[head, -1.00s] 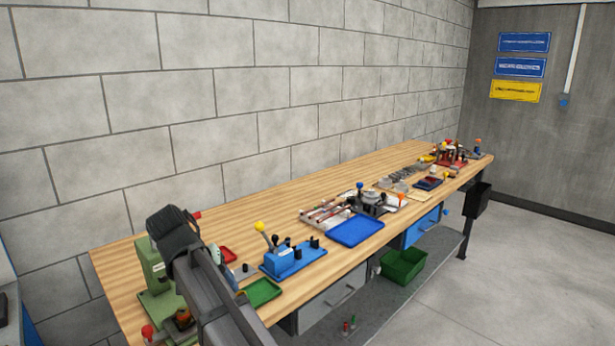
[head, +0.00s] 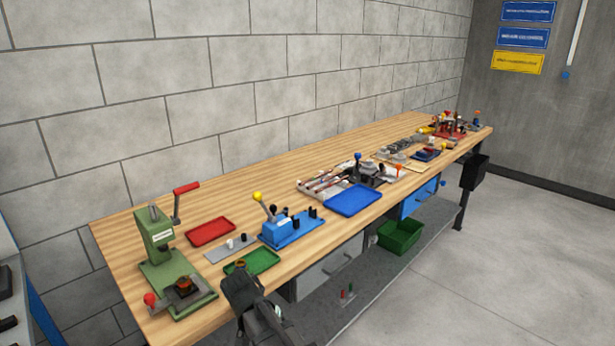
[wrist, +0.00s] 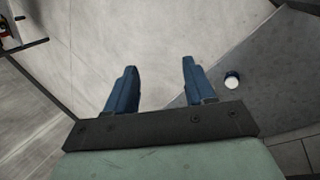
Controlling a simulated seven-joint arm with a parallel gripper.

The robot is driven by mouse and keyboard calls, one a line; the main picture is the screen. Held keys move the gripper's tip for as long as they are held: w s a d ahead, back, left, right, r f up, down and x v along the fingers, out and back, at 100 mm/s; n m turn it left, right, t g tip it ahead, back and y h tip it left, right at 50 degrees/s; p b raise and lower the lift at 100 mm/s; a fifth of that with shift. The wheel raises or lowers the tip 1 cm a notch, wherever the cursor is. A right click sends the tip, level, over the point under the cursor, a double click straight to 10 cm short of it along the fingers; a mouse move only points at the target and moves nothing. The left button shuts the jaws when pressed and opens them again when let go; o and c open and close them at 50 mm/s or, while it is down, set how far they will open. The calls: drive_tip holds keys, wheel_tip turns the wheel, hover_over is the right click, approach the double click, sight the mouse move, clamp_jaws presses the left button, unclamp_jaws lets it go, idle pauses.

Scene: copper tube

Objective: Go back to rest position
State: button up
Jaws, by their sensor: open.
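My gripper (wrist: 160,64) shows in the wrist view with its two blue fingers apart and nothing between them. Bare grey floor lies beyond the fingers. In the head view my dark arm (head: 250,306) is at the bottom, in front of the bench's near edge and below the green tray (head: 265,263). The fingers cannot be made out there. A small dark brown piece (head: 240,266) shows at the tray's left end; I cannot tell what it is.
The wooden bench (head: 150,205) holds a green press (head: 160,245) with a red-handled lever, a red tray (head: 211,231), a blue fixture (head: 285,229) and a blue tray (head: 353,199). A green bin (head: 400,235) stands on the shelf below. Floor at right is clear.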

drive_tip(key=s+d+f+g+y, duration=0.15)
drive_tip(key=s+d+f, duration=0.25)
drive_tip(key=d+f, duration=0.6)
drive_tip(key=s+d+f+g, duration=0.2)
drive_tip(key=s+d+f, duration=0.35)
drive_tip(key=f, duration=0.75)
drive_tip(key=s+d+f+g+y, duration=0.1)
drive_tip(key=s+d+f, duration=0.3)
drive_tip(key=s+f, duration=0.3)
drive_tip(key=s+d+f+g+y, duration=0.1)
drive_tip(key=s+d+f, duration=0.4)
drive_tip(key=s, duration=0.6)
wheel_tip(320, 180, down, 2)
drive_tip(key=shift+s+f+y, duration=0.15)
drive_tip(key=shift+s+y, duration=0.1)
drive_tip(key=shift+y, duration=0.5)
